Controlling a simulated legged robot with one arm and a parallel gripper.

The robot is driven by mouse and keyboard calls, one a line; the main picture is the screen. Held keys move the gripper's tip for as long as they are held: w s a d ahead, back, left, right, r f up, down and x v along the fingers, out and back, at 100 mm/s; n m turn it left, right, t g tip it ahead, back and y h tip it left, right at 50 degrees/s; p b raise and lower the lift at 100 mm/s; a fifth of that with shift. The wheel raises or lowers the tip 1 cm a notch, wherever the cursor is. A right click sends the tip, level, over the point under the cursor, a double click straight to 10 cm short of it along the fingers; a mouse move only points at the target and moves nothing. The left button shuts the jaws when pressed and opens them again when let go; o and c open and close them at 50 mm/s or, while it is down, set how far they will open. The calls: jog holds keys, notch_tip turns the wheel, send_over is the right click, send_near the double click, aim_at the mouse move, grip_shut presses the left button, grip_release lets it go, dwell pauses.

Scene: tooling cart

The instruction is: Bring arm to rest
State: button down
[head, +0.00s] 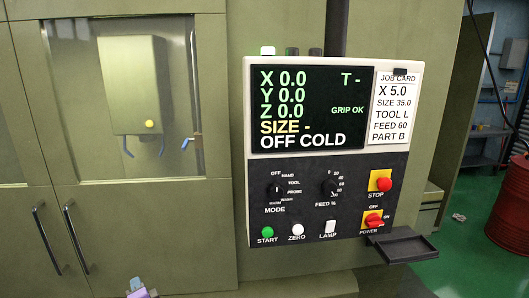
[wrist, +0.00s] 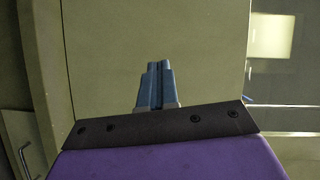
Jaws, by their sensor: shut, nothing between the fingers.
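My gripper (wrist: 158,86) shows in the wrist view with its two blue-grey fingers together and nothing between them. It points at the olive-green machine front, apart from it as far as I can tell. In the head view only a small part of my arm's end (head: 140,290) shows at the bottom edge, left of centre. The fingers are not clear there.
The green machine cabinet (head: 130,230) fills the left, with a window and door handles (head: 75,235). A control panel (head: 320,195) with screen, knobs and buttons stands centre right. A small black tray (head: 405,247) juts out below it. A red drum (head: 508,205) stands far right on green floor.

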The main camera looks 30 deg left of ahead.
jog(key=w+d+r+t+h+b, duration=0.1)
jog(key=w+d+h, duration=0.2)
jog(key=w+d, duration=0.6)
jog(key=w+d+r+h, duration=0.2)
jog(key=w+d+h, duration=0.1)
jog(key=w+d, duration=0.55)
jog(key=d+r+n+g+h+b, duration=0.15)
jog(key=d+h, duration=0.45)
jog(key=d, duration=2.3)
jog(key=s+d+g+h+b, duration=0.1)
jog(key=s+d+g, duration=0.1)
jog(key=s+d, duration=0.5)
jog(key=s+d+g+h, duration=0.15)
jog(key=s+d, duration=0.25)
jog(key=d, duration=0.5)
jog(key=s+d+n+g, duration=0.1)
jog(key=s+d+g, duration=0.1)
jog(key=s, duration=0.6)
jog(key=s+d+g+b, duration=0.1)
jog(key=s+d, duration=0.4)
jog(key=s, duration=0.2)
jog(key=s+d+f+n+g, duration=0.1)
jog(key=s+d, duration=0.3)
jog(key=s, duration=0.4)
jog(key=shift+s+n+g, duration=0.35)
jog(key=shift+g, duration=0.45)
